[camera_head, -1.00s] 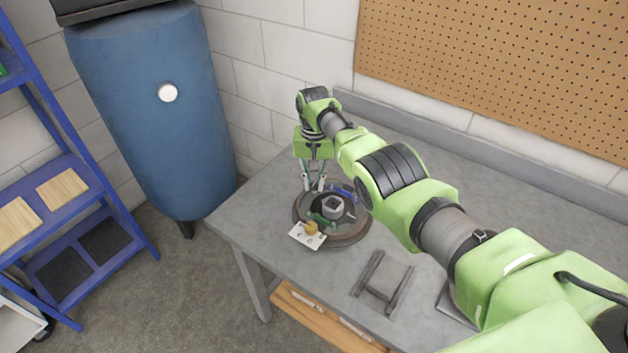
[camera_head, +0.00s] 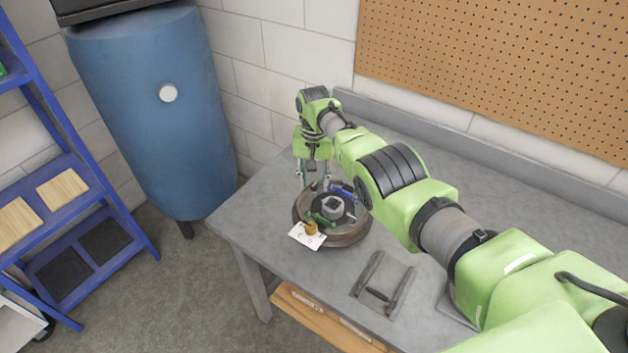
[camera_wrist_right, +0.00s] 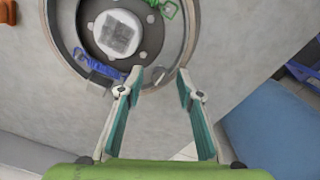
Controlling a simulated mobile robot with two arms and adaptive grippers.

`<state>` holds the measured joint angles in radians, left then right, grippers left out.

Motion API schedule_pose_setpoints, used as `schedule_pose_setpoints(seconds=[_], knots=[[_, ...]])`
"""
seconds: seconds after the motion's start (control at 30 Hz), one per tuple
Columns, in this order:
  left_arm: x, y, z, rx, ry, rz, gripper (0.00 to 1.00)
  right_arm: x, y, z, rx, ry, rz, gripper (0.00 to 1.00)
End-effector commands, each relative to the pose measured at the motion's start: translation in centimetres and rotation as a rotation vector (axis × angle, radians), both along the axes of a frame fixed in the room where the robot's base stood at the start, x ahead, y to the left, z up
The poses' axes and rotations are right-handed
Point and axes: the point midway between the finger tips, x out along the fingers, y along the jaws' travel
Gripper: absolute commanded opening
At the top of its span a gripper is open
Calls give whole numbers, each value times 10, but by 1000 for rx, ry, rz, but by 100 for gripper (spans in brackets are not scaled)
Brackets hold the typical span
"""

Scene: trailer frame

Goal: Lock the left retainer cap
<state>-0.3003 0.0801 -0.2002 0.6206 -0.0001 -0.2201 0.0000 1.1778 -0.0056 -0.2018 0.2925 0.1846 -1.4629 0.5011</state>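A round dark fixture (camera_head: 341,240) sits on the bench, with a pale grey square-topped hub (camera_head: 333,205) at its middle. A green part (camera_head: 320,219) lies on its near side and a blue part (camera_head: 342,191) on its far side. In the right wrist view, the hub (camera_wrist_right: 120,35), the green part (camera_wrist_right: 163,8) and the blue part (camera_wrist_right: 95,68) also show. I cannot tell which part is the left retainer cap. My right gripper (camera_head: 313,183) is open and empty above the fixture's far left side; its parted fingers (camera_wrist_right: 160,82) show in the wrist view. My left gripper is not in view.
A white plate (camera_head: 300,238) with a brass knob (camera_head: 311,228) overlaps the fixture's near edge. A grey U-shaped frame (camera_head: 397,292) lies farther right. An orange part (camera_wrist_right: 8,14) shows in the wrist view. A blue tank (camera_head: 150,110) and blue shelf (camera_head: 75,205) stand left.

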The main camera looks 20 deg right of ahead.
Motion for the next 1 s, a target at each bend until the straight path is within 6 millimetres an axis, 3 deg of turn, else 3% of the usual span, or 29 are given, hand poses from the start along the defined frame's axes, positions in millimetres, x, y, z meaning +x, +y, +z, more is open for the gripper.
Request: schedule_pose_setpoints(seconds=[0.37,0.73,1.0], knots=[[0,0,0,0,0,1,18,0,0,18,0,-1,0,33],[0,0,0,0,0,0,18,1,0,93,1,-4,0,33],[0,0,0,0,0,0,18,0,0,119,0,0,0,33]])
